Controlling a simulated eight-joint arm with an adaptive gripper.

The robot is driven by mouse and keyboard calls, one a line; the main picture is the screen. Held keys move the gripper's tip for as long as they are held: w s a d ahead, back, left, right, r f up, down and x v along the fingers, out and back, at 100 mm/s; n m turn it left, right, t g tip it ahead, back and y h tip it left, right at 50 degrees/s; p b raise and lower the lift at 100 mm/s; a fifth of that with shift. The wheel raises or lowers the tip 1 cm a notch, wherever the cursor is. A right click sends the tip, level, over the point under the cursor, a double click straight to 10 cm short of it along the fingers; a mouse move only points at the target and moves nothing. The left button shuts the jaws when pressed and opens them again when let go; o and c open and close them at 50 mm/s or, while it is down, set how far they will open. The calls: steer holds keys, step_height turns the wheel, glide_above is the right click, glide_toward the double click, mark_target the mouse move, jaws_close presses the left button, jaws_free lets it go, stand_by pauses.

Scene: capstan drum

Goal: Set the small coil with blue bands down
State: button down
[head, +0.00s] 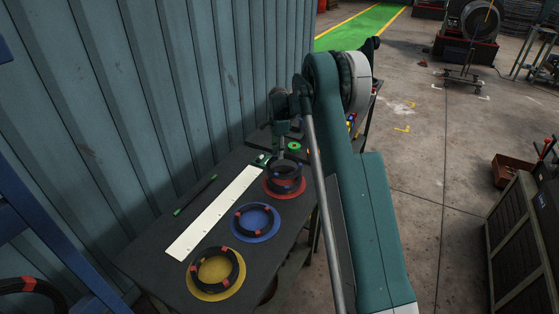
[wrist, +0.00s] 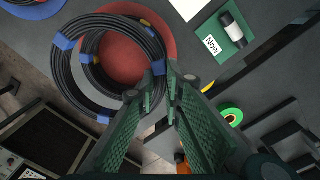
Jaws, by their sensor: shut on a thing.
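My gripper (head: 284,152) is shut on the rim of a black coil with blue bands (wrist: 62,72), also seen in the head view (head: 287,169). In the wrist view the fingertips (wrist: 168,80) pinch the coil beside one blue band. The held coil hangs over the red disc (head: 272,191), which also shows in the wrist view (wrist: 122,60). Another black coil, with blue and yellow marks (wrist: 87,72), shows through and behind the held coil, over the red disc. Its outline is partly hidden, and I cannot tell whether the two touch.
A blue disc (head: 256,221) and a yellow disc (head: 213,270) bear black coils with red bands. A white strip (head: 214,212) and a dark pen (head: 195,195) lie left. A green card marked "Now" (wrist: 211,41) and a green roll (wrist: 230,116) sit near the gripper.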

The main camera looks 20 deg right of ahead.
mark_target(279, 167)
stand_by(0.3)
steer(key=shift+f, duration=1.85)
steer(key=shift+f+b, duration=0.45)
steer(key=shift+f, duration=0.2)
steer(key=c, duration=2.5)
jaws_free()
steer(key=shift+o, duration=0.2)
steer(key=shift+r, duration=0.2)
steer(key=shift+r+p, duration=0.6)
steer(key=shift+r, duration=0.2)
step_height(279, 167, up, 11)
steer(key=shift+w+r+b, duration=0.15)
steer(key=shift+b, duration=0.2)
